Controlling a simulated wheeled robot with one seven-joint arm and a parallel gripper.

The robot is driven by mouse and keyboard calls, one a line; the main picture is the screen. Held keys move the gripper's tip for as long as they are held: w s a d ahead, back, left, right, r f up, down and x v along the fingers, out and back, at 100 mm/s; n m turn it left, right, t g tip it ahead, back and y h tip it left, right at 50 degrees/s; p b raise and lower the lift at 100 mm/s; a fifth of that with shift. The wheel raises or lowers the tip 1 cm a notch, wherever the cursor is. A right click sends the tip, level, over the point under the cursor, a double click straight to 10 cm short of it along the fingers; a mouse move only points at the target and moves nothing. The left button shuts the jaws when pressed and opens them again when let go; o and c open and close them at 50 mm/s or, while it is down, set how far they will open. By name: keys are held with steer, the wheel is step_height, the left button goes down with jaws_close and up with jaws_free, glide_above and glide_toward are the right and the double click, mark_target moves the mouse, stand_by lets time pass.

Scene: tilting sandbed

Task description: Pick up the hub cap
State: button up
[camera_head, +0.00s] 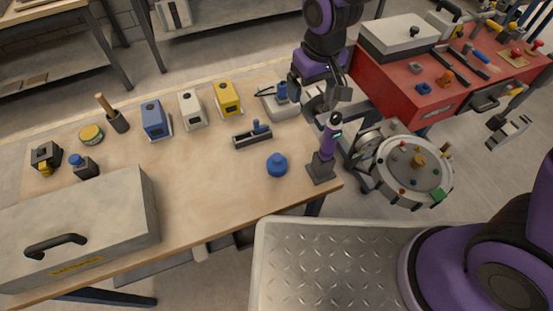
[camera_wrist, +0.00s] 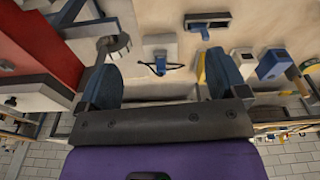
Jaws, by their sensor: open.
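No part is plainly marked as the hub cap. The likeliest is a blue round cap with a small raised knob (camera_head: 277,165), standing on the wooden bench (camera_head: 215,215) near its right end. My gripper (camera_head: 321,95) hangs over the bench's far right corner, behind and to the right of the blue cap and apart from it. In the wrist view my gripper (camera_wrist: 160,60) has its two blue-grey fingers wide apart with nothing held between them. I cannot pick out the blue cap for certain in the wrist view.
A purple tool stands upright in a dark holder (camera_head: 320,170) right of the cap. A dark tray (camera_head: 252,136) lies behind it. A round plate with coloured pegs (camera_head: 415,185) stands right of the bench, before a red bench (camera_head: 400,90). Bench front centre is clear.

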steer(key=n+g, duration=0.1)
steer(key=n, duration=0.1)
glide_above(277, 157)
steer(key=w, duration=0.1)
steer(key=shift+h, duration=0.3)
step_height(277, 157, down, 13)
steer(key=shift+d+r, duration=0.1)
steer(key=shift+r, duration=0.05)
step_height(277, 157, down, 6)
steer(key=shift+s+r, duration=0.1)
steer(key=shift+r, duration=0.05)
steer(key=shift+s+f, duration=0.15)
steer(key=shift+f, duration=1.15)
steer(key=shift+s+f, duration=0.15)
steer(key=shift+f, duration=1.15)
steer(key=c, duration=1)
steer(key=shift+c, duration=0.2)
